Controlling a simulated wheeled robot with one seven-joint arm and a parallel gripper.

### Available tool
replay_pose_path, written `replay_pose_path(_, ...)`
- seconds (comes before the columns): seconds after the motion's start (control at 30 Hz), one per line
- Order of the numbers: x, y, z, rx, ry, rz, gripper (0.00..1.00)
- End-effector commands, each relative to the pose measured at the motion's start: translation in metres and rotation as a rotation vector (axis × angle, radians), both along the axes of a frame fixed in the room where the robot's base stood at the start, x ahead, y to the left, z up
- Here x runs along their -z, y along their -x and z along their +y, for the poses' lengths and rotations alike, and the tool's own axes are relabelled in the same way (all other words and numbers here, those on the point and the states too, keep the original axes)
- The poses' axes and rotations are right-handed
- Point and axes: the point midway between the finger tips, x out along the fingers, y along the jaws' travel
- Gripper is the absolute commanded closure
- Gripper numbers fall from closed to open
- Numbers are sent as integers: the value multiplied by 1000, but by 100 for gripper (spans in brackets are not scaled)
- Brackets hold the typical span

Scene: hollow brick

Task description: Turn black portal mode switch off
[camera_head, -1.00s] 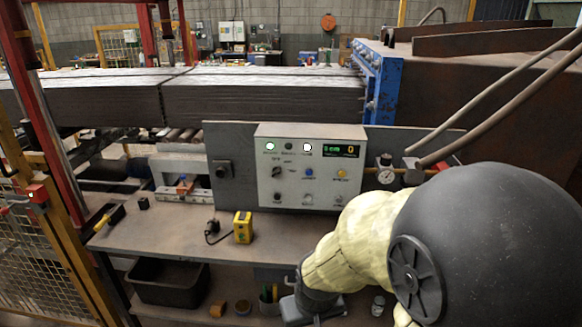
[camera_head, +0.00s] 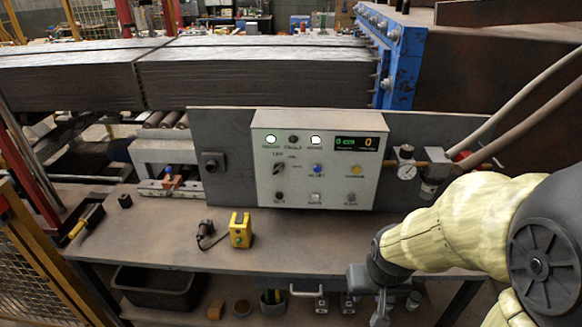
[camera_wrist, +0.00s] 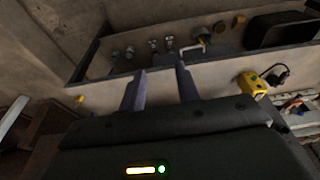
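A pale control panel (camera_head: 316,160) stands upright at the back of the workbench in the head view. A black rotary switch (camera_head: 279,168) sits on its left side, its handle tilted; its label is too small to read for certain. A second black knob (camera_head: 280,196) sits below it. My gripper (camera_wrist: 160,88) has its two fingers apart with nothing between them in the wrist view. In the head view it hangs low by the bench's front edge, below and right of the panel, touching neither switch. The panel is outside the wrist view.
A yellow box (camera_head: 240,230) with a black cabled device (camera_head: 208,235) lies on the workbench (camera_head: 310,251). A pressure gauge (camera_head: 406,171) and hoses are right of the panel. A black bin (camera_head: 158,288) is below. The bench before the panel is mostly clear.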

Motion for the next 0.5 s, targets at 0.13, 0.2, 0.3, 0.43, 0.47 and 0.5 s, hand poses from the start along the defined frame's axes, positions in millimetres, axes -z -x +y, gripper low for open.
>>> replay_pose_path(0.13,0,0,0,0,0,0,67)
replay_pose_path(0.2,0,0,0,0,0,0,67)
replay_pose_path(0.3,0,-1,1,1,-1,-4,67)
replay_pose_path(0.43,6,-16,10,14,-20,-54,67)
replay_pose_path(0.47,8,-22,14,20,-28,-76,67)
replay_pose_path(0.5,11,-33,21,33,-44,-113,67)
